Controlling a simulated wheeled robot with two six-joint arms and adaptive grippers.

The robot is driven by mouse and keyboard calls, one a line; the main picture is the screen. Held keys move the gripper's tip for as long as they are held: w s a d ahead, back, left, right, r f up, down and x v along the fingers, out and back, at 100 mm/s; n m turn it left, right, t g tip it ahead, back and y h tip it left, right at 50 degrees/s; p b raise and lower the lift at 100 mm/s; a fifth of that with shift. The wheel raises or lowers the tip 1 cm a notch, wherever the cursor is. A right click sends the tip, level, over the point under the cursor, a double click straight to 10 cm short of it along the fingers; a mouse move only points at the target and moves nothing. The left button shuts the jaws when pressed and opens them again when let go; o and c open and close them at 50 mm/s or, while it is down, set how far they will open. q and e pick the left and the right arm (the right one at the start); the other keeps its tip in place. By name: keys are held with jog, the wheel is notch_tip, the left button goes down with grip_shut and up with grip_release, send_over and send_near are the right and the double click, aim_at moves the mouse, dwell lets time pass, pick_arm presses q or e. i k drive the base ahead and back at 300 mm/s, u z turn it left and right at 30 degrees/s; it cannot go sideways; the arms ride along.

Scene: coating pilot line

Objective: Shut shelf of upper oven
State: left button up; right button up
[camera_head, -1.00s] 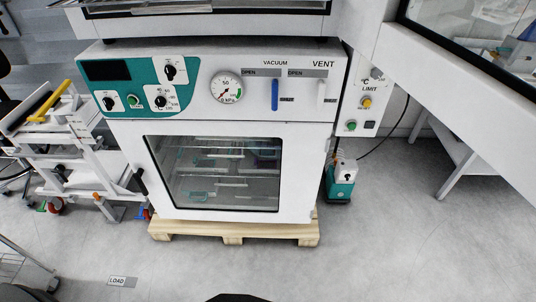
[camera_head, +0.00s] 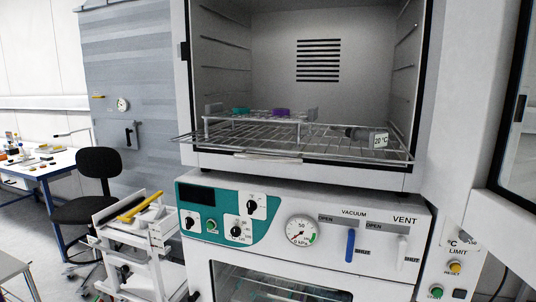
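The upper oven (camera_head: 290,176) stands open, and its grey interior shows. Its wire shelf (camera_head: 232,146) is slid partly out, with the front edge projecting past the oven's opening. A pale handle (camera_head: 268,156) sits at the middle of the shelf's front edge. On the shelf stands a small metal rack (camera_head: 250,119) with a teal item (camera_head: 241,111) and a purple item (camera_head: 281,112). A dark object with a "20 °C" label (camera_head: 381,140) lies at the shelf's right. Neither of my grippers is in view.
The open door (camera_head: 519,110) with a window is at the far right. Below is the lower vacuum oven (camera_head: 300,275) with its gauge (camera_head: 301,231) and blue lever (camera_head: 350,245). A white cart (camera_head: 137,240) stands at left, near a black chair (camera_head: 98,185).

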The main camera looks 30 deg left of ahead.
aim_at(242, 155)
jog(key=u, duration=0.05)
jog(key=k, duration=0.5)
jog(key=u, duration=0.7)
jog(key=i, duration=1.3)
jog(key=z, duration=0.15)
